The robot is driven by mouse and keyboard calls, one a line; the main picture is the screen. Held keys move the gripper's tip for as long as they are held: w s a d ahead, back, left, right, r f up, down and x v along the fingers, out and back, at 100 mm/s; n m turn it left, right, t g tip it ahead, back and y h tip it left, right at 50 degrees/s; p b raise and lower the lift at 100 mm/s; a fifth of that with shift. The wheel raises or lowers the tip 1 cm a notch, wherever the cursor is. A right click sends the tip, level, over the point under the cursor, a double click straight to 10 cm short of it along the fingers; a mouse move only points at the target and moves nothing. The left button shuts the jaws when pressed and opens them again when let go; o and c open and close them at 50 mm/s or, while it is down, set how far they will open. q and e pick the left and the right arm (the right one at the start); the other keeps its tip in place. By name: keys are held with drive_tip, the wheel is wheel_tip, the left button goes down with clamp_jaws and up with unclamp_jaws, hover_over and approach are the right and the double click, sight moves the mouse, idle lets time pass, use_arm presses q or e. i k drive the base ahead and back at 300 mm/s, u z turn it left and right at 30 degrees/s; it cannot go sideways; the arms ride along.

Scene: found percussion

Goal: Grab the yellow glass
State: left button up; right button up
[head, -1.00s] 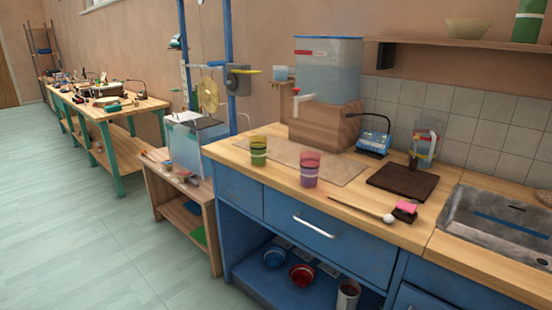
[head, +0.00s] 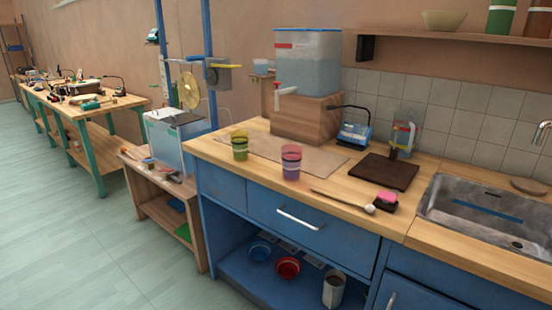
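The yellow glass (head: 240,146) is a yellow-green tumbler with a pale band. It stands upright on the beige mat (head: 262,143) at the left end of the wooden counter. A pink-purple glass (head: 291,162) stands upright to its right, nearer the counter's front. Neither of my grippers is in the head view.
Behind the glasses, a clear water tank (head: 307,62) with a tap sits on a wooden block (head: 300,119). A mallet (head: 345,201), a dark board (head: 384,172) and a sink (head: 490,215) are to the right. The floor (head: 70,230) at left is clear.

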sight(239, 138)
drive_tip(key=u, duration=0.55)
drive_tip(key=i, duration=1.7)
drive_tip(key=z, duration=0.7)
